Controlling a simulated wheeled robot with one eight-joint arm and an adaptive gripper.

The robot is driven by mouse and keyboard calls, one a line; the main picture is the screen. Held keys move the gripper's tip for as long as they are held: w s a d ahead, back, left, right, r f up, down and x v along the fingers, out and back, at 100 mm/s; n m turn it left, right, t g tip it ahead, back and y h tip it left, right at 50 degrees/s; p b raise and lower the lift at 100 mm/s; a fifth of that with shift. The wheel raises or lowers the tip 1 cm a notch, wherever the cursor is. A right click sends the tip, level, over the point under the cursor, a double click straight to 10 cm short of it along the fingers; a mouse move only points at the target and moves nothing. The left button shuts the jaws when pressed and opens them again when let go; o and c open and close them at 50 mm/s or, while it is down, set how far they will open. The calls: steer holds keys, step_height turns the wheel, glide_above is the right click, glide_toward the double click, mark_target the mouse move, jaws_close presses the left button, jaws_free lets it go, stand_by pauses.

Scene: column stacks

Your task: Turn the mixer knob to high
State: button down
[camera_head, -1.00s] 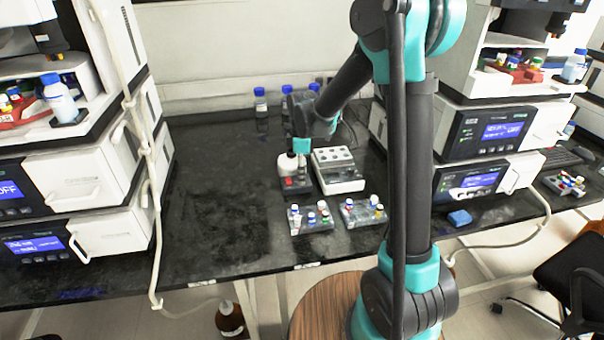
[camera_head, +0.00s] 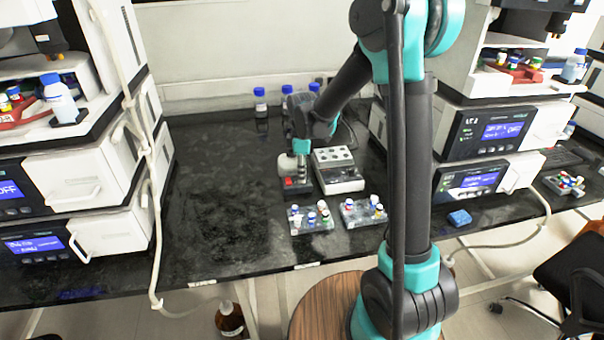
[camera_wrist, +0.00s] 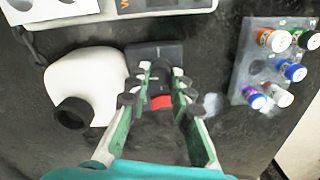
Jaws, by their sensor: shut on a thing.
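The mixer (camera_head: 286,166) is a small device with a dark base and a rounded white body, standing on the black bench. In the wrist view its white body (camera_wrist: 92,78) with a black cup lies left of my fingers, and its dark base (camera_wrist: 158,52) lies beyond them. My gripper (camera_wrist: 161,78) is down at the base, its fingers closed in on the small dark mixer knob, which is mostly hidden between the fingertips. A red part (camera_wrist: 162,102) of the mixer shows between the fingers. I cannot read the knob's setting.
A white-and-grey device (camera_head: 340,178) with round wells stands just right of the mixer. Two vial racks (camera_head: 311,226) (camera_head: 362,221) sit in front. Blue-capped bottles (camera_head: 260,104) stand at the back wall. The bench left of the mixer is clear.

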steer(key=m, duration=0.8)
steer(key=shift+m, duration=0.3)
steer(key=m, duration=0.4)
steer(key=shift+m, duration=0.3)
steer(key=m, duration=0.4)
steer(key=shift+m, duration=0.4)
steer(key=c, duration=1.3)
jaws_free()
steer(key=shift+c, duration=0.2)
